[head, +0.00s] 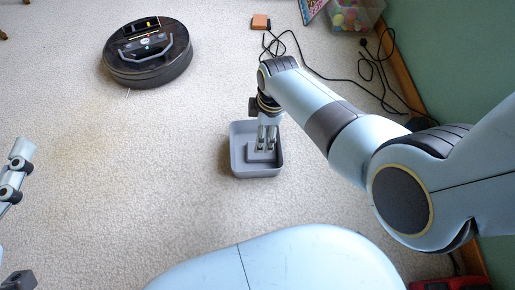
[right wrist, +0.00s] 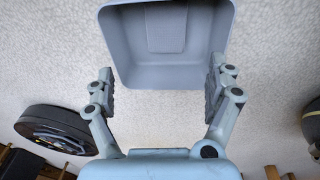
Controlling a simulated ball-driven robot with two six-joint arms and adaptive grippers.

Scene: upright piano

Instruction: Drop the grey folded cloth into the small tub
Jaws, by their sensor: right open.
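The small tub (head: 235,166) is a grey, square, open container on the carpet, in the middle of the head view. It fills the top of the right wrist view (right wrist: 118,40). A flat grey square, which looks like the grey folded cloth (right wrist: 165,28), lies inside on the tub's floor; in the head view the fingers partly hide it. My right gripper (head: 266,145) is open above the tub, its fingers apart with nothing between them. Parts of my left gripper (head: 14,172) show at the left edge, cut off by the frame.
A black robot vacuum (head: 148,52) sits at the upper left. A small orange box (head: 261,21) and black cables (head: 310,68) lie beyond the tub. A clear bin of coloured balls (head: 352,14) stands by the green wall at the right. Carpet left of the tub is clear.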

